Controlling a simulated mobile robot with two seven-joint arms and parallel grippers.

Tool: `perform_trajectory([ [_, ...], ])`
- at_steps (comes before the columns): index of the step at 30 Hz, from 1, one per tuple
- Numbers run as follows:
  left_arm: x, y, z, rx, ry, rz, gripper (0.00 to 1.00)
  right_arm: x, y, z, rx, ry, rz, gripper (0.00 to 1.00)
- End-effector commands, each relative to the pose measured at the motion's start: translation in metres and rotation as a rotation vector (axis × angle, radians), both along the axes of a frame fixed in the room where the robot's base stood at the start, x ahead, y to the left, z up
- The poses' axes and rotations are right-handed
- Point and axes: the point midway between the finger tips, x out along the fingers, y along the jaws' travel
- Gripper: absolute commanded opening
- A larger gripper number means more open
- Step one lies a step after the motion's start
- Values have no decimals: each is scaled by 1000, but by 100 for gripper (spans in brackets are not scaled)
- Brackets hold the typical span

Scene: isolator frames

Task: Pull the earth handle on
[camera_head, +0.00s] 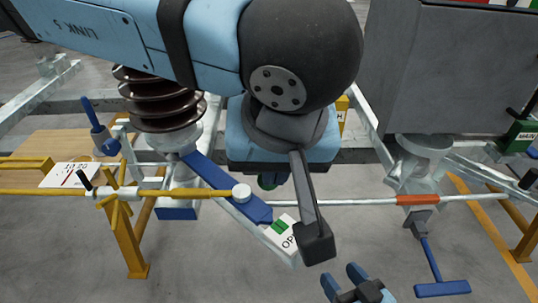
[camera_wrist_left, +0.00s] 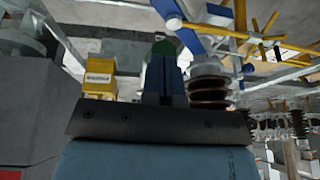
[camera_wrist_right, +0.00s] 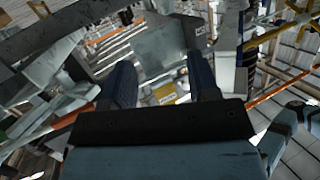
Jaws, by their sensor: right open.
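In the left wrist view the green end (camera_wrist_left: 166,47) is at the tips of my left gripper (camera_wrist_left: 164,65). The fingers are close together and appear shut on it, though the contact is partly hidden. My right gripper (camera_head: 350,281) is low in the head view, with its fingers apart and empty. In the right wrist view the right gripper (camera_wrist_right: 161,80) also has a clear gap between its fingers.
A blue bar (camera_head: 225,184) with a white lettered plate (camera_head: 283,241) lies below my left wrist. A brown ribbed insulator (camera_head: 160,100), yellow pipes (camera_head: 125,235) and a blue handle (camera_head: 100,132) are left. A blue T-handle (camera_head: 440,288) and grey cabinet (camera_head: 450,80) are right.

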Motion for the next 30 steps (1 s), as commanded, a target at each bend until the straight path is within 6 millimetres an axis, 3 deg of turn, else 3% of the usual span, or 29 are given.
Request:
perform_trajectory([
  [1,-3,0,-19,-1,2,-1,0,4,8,7,44,-73,15,55],
  [9,-16,0,-57,1,3,-3,0,0,29,73,237,-362,82,55],
  [21,-28,0,-107,1,3,-2,0,5,34,0,140,-132,135,55],
  [30,-30,0,-118,1,2,0,0,4,36,-16,111,-69,155,55],
])
